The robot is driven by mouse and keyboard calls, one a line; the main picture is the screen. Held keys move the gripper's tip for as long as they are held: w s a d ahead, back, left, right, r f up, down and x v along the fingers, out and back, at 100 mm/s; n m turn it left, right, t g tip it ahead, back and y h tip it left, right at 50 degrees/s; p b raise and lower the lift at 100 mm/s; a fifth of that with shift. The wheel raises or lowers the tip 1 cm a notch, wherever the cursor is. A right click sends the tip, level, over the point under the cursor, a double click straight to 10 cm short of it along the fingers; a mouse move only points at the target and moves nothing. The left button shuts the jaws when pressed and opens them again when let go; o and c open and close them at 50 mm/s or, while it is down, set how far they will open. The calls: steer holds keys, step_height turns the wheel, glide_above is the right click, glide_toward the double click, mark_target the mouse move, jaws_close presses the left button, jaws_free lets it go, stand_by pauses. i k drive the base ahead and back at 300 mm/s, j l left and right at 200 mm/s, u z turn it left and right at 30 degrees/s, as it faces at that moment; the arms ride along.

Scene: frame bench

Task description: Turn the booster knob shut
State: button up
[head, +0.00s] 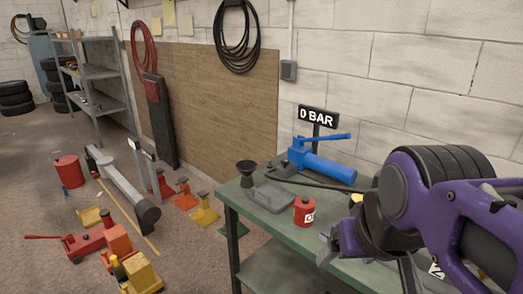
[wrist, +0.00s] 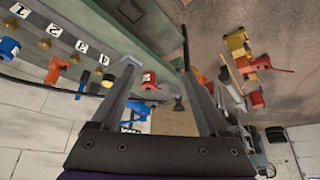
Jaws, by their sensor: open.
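A blue hand pump (head: 325,165) with a long lever lies on the green bench (head: 262,248), below a "0 BAR" sign (head: 318,117). It looks like the booster; its knob is too small to make out. Blue parts, probably the pump, also show between my fingers in the wrist view (wrist: 135,117). My gripper (head: 366,262) is over the front right of the bench, to the right of and nearer than the pump. In the wrist view my gripper (wrist: 158,62) has its two fingers spread apart, with nothing held.
A red can (head: 304,211), a grey plate (head: 274,198) and a black funnel (head: 246,172) stand on the bench; a dark hose runs by the pump. Numbered fittings (wrist: 80,48) line a rail in the wrist view. Jacks and stands (head: 105,240) crowd the floor at left.

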mark_target(285, 162)
steer(key=z, duration=0.3)
steer(key=i+j+z, duration=0.15)
steer(key=j+z, duration=0.25)
steer(key=i+j+z, duration=0.1)
steer(key=z, duration=0.25)
steer(key=i+j+z, duration=0.2)
steer(key=j, duration=0.7)
steer(key=j+z, duration=0.25)
steer(key=j, duration=0.6)
